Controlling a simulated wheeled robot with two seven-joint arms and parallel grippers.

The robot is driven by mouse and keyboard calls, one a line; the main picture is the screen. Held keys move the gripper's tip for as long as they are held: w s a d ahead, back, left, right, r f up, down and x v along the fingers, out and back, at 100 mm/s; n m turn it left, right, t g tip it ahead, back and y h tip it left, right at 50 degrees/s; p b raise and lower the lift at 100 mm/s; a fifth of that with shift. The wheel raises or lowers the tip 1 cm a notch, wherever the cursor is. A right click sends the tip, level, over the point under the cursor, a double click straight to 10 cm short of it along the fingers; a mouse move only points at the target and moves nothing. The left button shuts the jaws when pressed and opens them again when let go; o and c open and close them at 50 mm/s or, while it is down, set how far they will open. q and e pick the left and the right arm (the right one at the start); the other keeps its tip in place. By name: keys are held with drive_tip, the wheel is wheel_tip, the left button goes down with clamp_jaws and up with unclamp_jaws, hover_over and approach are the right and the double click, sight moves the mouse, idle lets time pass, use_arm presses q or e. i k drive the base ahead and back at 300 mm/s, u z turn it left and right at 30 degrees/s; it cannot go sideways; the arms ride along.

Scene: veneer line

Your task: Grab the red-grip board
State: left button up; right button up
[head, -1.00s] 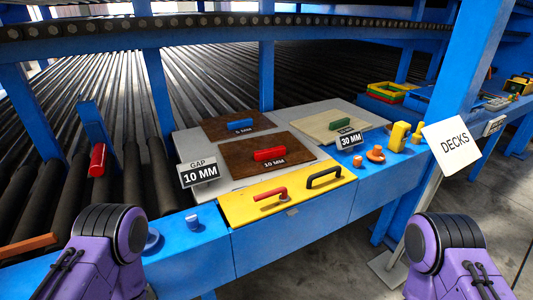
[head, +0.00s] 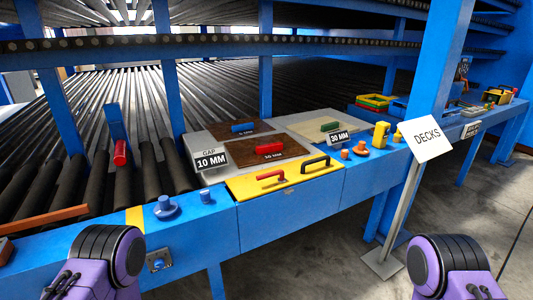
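My purple left and right arms show at the lower left and lower right corners, well short of the boards. Neither gripper's fingers are in view.
The yellow panel (head: 248,190) carries a red handle and a black handle. A GAP 10 MM sign (head: 211,160) and a 30 MM sign (head: 338,138) stand nearby. Grey floor (head: 310,262) lies in front.

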sight(245, 152)
drive_tip(key=z, duration=0.6)
drive_tip(key=i, duration=0.5)
drive_tip(key=z, duration=0.75)
drive_tip(key=i, duration=0.85)
drive_tip(key=u, duration=0.8)
drive_tip(key=i, duration=0.55)
drive_tip(key=u, duration=0.7)
